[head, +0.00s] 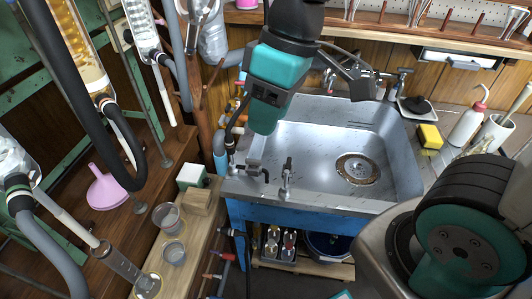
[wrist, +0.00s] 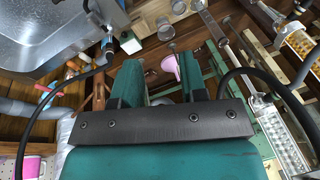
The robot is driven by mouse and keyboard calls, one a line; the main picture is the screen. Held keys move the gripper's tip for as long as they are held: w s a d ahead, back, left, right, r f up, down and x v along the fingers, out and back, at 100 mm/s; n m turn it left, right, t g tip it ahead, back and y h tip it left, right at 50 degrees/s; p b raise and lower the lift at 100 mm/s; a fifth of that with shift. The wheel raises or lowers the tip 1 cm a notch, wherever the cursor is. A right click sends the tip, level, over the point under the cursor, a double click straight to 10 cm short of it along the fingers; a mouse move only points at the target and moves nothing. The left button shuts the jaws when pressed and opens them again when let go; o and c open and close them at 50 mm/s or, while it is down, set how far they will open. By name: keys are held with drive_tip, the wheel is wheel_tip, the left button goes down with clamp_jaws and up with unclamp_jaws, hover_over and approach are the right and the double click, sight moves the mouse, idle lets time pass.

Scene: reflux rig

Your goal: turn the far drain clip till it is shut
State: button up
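My gripper (head: 263,128) hangs above the left front corner of the steel sink in the head view. In the wrist view its two teal fingers (wrist: 162,75) stand apart with nothing between them. A small dark clip-like lever (head: 264,176) sits at the sink's front left rim, below my gripper and apart from it. A metal fitting (head: 287,172) stands upright just right of it. I cannot tell for certain which part is the far drain clip, or whether it is open or shut. In the wrist view a fitting with a black hose (wrist: 106,50) shows left of the fingers.
The sink (head: 320,150) fills the middle right. Glass columns (head: 80,45) with thick hoses hang at the left. A yellow sponge (head: 430,135) and wash bottle (head: 468,125) are at the right.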

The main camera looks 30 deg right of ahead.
sight(254, 160)
drive_tip(key=w+d+f+n+h+b, duration=0.1)
drive_tip(key=w+d+f+h+b, duration=0.15)
drive_tip(key=w+f, duration=0.5)
drive_tip(key=w+d+f+n+h+b, duration=0.15)
drive_tip(key=w+f+b, duration=0.25)
drive_tip(key=w, duration=0.6)
drive_tip(key=shift+y, duration=0.5)
wheel_tip(254, 160, down, 16)
drive_tip(key=shift+b, duration=0.5)
drive_tip(key=shift+f, duration=0.45)
